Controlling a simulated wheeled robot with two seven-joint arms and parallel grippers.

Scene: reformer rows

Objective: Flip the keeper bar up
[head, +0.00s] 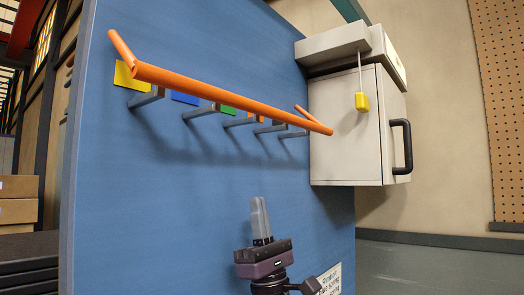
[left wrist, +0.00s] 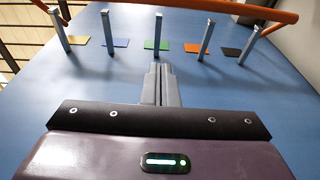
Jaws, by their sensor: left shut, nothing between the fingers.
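The orange keeper bar (head: 225,96) runs across the front of a row of grey pegs on the blue panel (head: 200,215), with a short bent arm at each end. In the left wrist view the bar (left wrist: 240,11) crosses the top edge, beyond the pegs (left wrist: 157,30). My left gripper (head: 259,205) is below the bar and pegs, apart from them. Its fingers are shut with nothing between them, and they also show in the left wrist view (left wrist: 160,75) pointing toward the peg row. My right gripper is not in view.
Coloured tags, among them yellow (head: 130,77), blue (head: 185,98) and green (head: 229,109), sit behind the pegs. A pale cabinet (head: 345,130) with a black handle (head: 402,146) and a hanging yellow pull (head: 362,102) stands right of the bar.

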